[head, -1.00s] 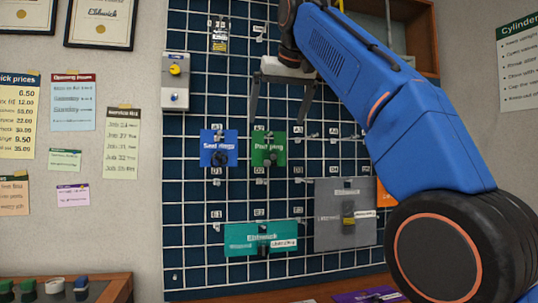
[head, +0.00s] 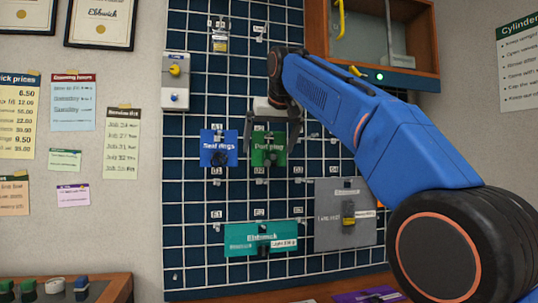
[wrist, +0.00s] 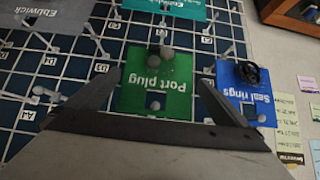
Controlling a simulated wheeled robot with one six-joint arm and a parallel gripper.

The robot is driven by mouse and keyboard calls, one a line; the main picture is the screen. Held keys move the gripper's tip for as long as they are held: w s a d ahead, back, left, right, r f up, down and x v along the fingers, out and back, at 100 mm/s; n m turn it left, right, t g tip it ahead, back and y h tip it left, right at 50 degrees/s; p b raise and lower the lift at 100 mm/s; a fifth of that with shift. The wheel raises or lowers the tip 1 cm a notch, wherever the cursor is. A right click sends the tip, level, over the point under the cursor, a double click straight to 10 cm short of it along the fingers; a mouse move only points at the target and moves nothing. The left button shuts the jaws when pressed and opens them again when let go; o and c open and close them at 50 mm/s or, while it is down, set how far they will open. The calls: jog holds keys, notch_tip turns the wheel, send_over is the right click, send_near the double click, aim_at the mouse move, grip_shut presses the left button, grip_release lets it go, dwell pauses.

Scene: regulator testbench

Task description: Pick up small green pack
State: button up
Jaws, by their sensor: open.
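The small green pack, labelled "Port plug" (head: 267,150), hangs on the dark blue grid board, just right of the blue "Seal rings" pack (head: 218,150). My gripper (head: 272,140) is open in front of the board, its fingers at either side of the green pack's upper part. In the wrist view the green pack (wrist: 154,92) lies between the two spread fingers, with grey knobs or pegs in front of it. The fingers look apart from the pack; the exact depth gap cannot be told.
A teal "Ebbwick" pack (head: 240,240) and a grey pack (head: 338,225) hang lower on the grid board (head: 190,200). A grey box with a yellow knob (head: 174,82) is mounted at upper left. A wooden cabinet (head: 425,40) sits at upper right.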

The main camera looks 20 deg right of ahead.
jog(key=shift+w+r+x, duration=0.15)
jog(key=shift+x, duration=1.2)
jog(key=shift+w+r+x, duration=0.1)
jog(key=shift+x, duration=1.25)
jog(key=shift+d, duration=0.15)
jog(key=c, duration=1)
jog(key=shift+r, duration=0.15)
jog(key=s, duration=1)
jog(key=s+r, duration=0.1)
jog(key=s, duration=2.1)
jog(key=shift+r, duration=0.15)
